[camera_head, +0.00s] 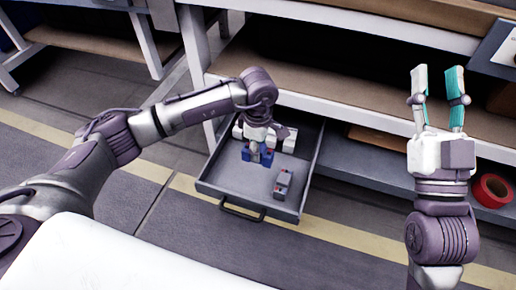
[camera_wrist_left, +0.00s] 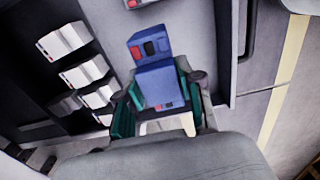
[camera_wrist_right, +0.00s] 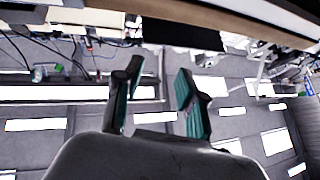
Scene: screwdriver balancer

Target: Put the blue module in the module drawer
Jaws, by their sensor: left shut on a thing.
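The blue module (camera_head: 266,158), with red and dark details, is inside the open grey module drawer (camera_head: 225,185). My left gripper (camera_head: 255,148) reaches down into the drawer and is shut on it. In the left wrist view the blue module (camera_wrist_left: 157,82) sits between the two green-padded fingers; I cannot tell whether its underside touches the drawer floor. My right gripper (camera_head: 437,85) is raised at the right, fingers apart and empty; its open fingers (camera_wrist_right: 155,95) also show in the right wrist view.
Several white modules (camera_head: 288,143) stand along the drawer's back. A grey module (camera_head: 283,184) stands in its front right part. The drawer's front left floor is clear. A shelf (camera_head: 330,75) lies behind, and a red tape roll (camera_head: 492,190) is at the right.

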